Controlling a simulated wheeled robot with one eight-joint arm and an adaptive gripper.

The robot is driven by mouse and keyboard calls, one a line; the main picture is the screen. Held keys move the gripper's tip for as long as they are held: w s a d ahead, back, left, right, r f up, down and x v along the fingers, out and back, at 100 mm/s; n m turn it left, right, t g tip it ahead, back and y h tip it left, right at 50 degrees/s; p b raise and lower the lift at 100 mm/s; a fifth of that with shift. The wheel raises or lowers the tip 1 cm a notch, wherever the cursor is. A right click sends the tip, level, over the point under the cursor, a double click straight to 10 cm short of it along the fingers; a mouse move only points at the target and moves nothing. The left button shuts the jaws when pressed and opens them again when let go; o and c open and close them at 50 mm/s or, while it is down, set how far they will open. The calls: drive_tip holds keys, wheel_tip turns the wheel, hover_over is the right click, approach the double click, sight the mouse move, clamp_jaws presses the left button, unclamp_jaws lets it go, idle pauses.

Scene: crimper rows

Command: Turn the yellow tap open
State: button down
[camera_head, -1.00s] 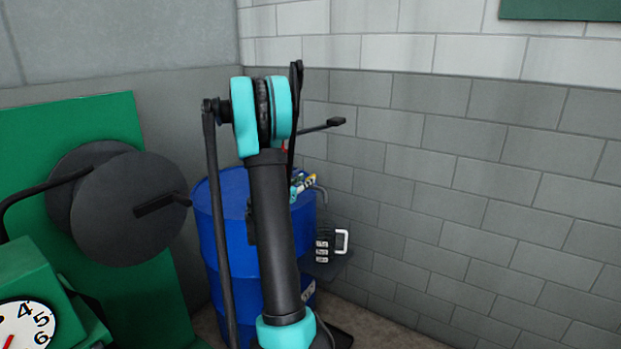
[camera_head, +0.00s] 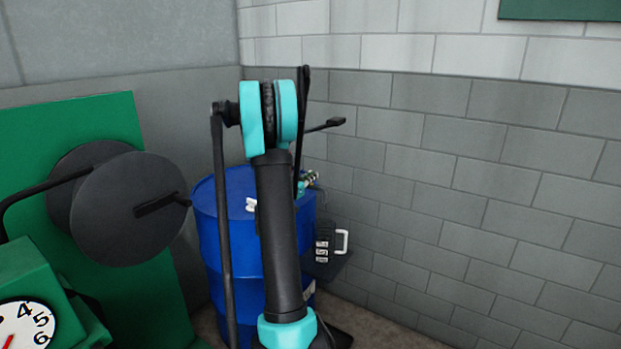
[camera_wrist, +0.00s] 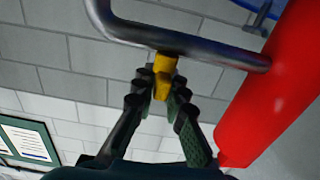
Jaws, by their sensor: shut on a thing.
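The yellow tap (camera_wrist: 163,75) shows in the wrist view as a small yellow piece against a bent grey metal pipe (camera_wrist: 190,47). My gripper (camera_wrist: 160,88) is shut on the yellow piece, with its dark fingertips on both sides of it. The fingers hide part of the tap. In the head view my arm covers most of the tap area, at the right rim of the blue barrel; only a small, unclear yellow-green patch shows there.
A red cylinder (camera_wrist: 275,85) stands close on the right in the wrist view. The blue barrel (camera_head: 210,240) is behind my arm. A combination padlock (camera_head: 322,245) hangs to its right. A green machine with grey discs (camera_head: 125,208) is at left. A brick wall (camera_head: 460,190) closes the right.

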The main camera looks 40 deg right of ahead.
drive_tip(key=shift+n+t, duration=0.3)
drive_tip(key=shift+t, duration=0.1)
drive_tip(key=n+t+y, duration=0.2)
drive_tip(key=t, duration=0.1)
drive_tip(key=shift+s+n, duration=0.15)
drive_tip(key=shift+n, duration=0.15)
drive_tip(key=shift+n+t+y, duration=1.2)
drive_tip(key=shift+t+y, duration=0.3)
drive_tip(key=shift+t, duration=0.1)
drive_tip(key=shift+d+n+t+y, duration=0.1)
drive_tip(key=shift+n+t+y, duration=0.9)
drive_tip(key=shift+y, duration=0.5)
drive_tip(key=shift+d+n+t+y, duration=0.1)
drive_tip(key=shift+n+t+y, duration=0.6)
drive_tip(key=shift+n+y, duration=0.65)
drive_tip(key=n+y, duration=0.2)
drive_tip(key=y, duration=0.1)
drive_tip(key=n+y, duration=0.2)
drive_tip(key=y, duration=0.2)
drive_tip(key=shift+a+t, duration=0.1)
drive_tip(key=shift+t, duration=0.3)
drive_tip(key=shift+a+n+g+y, duration=0.1)
drive_tip(key=shift+n+g+y, duration=0.2)
drive_tip(key=shift+n+y, duration=0.85)
drive_tip(key=shift+n+g+y, duration=0.3)
drive_tip(key=shift+n+y, duration=0.3)
drive_tip(key=shift+y, duration=1.2)
